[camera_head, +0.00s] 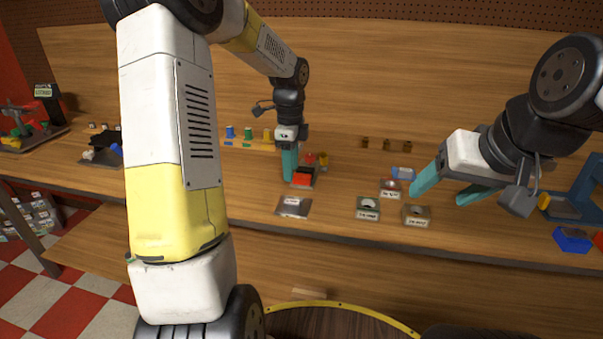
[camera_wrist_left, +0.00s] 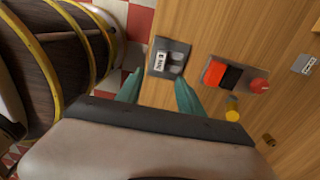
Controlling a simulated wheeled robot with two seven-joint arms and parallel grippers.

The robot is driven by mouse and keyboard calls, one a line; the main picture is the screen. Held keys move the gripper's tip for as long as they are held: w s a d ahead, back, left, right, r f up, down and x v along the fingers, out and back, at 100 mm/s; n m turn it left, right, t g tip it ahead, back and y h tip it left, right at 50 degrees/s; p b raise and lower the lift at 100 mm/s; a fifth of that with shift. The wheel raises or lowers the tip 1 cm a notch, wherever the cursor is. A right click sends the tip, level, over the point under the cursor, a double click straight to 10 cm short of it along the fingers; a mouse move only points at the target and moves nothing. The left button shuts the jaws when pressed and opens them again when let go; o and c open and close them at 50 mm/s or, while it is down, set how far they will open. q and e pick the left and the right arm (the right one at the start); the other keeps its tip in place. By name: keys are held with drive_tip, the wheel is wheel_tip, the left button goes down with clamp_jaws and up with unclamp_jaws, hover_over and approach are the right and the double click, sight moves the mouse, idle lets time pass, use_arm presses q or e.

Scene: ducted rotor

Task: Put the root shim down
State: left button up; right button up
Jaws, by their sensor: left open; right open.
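I cannot pick out the root shim for certain. A small dark labelled tray (camera_head: 293,207) lies near the bench's front edge; in the left wrist view this tray (camera_wrist_left: 158,68) holds grey rounded pieces, too small to name. My left gripper (camera_head: 290,170) is above the bench behind that tray; in its wrist view the open fingers (camera_wrist_left: 157,92) point towards the tray with nothing between them. My right gripper (camera_head: 437,197) is open and empty over the bench at the right, beside the labelled holders.
Labelled holders (camera_head: 367,209), (camera_head: 416,216) and (camera_head: 390,188) stand right of centre. A red-and-black fixture (camera_head: 303,178) is close behind the left gripper; it also shows in the wrist view (camera_wrist_left: 222,76). A blue piece (camera_head: 572,239) lies at far right. Bare wood (camera_head: 335,190) separates the tray and holders.

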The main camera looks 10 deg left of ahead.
use_arm(q)
drive_tip(key=s+r+n+t, duration=0.2)
drive_tip(key=s+r+n, duration=0.5)
drive_tip(key=s+r, duration=0.3)
drive_tip(key=s+d+r+n+t+h, duration=0.1)
drive_tip(key=s+n+t, duration=0.1)
drive_tip(key=s+n, duration=0.3)
drive_tip(key=s+d+r+n+t+h, duration=0.1)
drive_tip(key=s+r+n+t, duration=0.1)
drive_tip(key=s+n, duration=0.3)
drive_tip(key=shift+s+n, duration=0.4)
drive_tip(key=shift+s, duration=1.75)
drive_tip(key=shift+d, duration=0.1)
